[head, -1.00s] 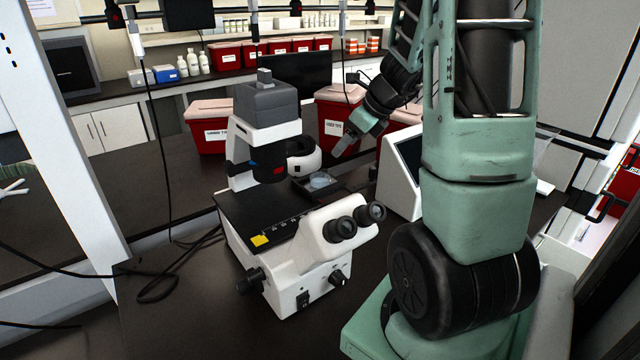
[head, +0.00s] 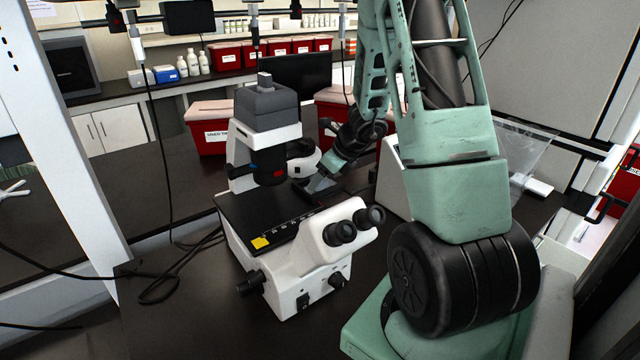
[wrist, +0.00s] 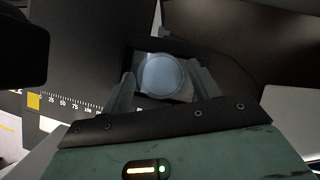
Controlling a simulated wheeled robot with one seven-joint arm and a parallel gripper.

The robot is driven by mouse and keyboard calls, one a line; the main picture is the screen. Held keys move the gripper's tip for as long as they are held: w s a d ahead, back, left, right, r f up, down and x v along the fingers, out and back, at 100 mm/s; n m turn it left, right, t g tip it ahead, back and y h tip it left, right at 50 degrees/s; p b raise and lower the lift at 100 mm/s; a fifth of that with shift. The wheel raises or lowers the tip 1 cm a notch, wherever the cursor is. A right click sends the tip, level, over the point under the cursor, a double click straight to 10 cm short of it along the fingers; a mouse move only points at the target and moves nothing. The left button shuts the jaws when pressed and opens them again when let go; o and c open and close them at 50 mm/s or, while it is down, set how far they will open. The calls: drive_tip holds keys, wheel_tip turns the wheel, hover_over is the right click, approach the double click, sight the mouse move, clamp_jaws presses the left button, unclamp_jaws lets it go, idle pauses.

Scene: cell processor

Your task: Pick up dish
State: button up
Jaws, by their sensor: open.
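The dish (wrist: 162,75) is a round, pale, translucent disc in the wrist view, lying on a dark holder at the microscope stage. My gripper (wrist: 163,82) is open, with one finger on each side of the dish. I cannot tell whether the fingers touch it. In the head view my gripper (head: 318,184) is down at the right edge of the black microscope stage (head: 262,210), and the dish is hidden or too small to tell there.
The white microscope (head: 318,250) stands close to the left of my gripper, with its head and grey lamp housing (head: 267,103) above the stage. Red bins (head: 207,135) and a monitor (head: 297,75) stand behind.

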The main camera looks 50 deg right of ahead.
drive_tip(key=c, duration=0.7)
drive_tip(key=shift+r, duration=0.1)
drive_tip(key=shift+r, duration=0.85)
drive_tip(key=shift+b+v, duration=0.35)
drive_tip(key=shift+v, duration=0.5)
drive_tip(key=s+d+b, duration=0.1)
drive_tip(key=s, duration=0.4)
drive_tip(key=s+b, duration=0.2)
drive_tip(key=s, duration=0.4)
drive_tip(key=s+d+b, duration=0.1)
drive_tip(key=s+b, duration=0.1)
drive_tip(key=s, duration=0.4)
drive_tip(key=shift+d+r, duration=0.15)
drive_tip(key=shift+d, duration=0.2)
drive_tip(key=shift+c, duration=0.2)
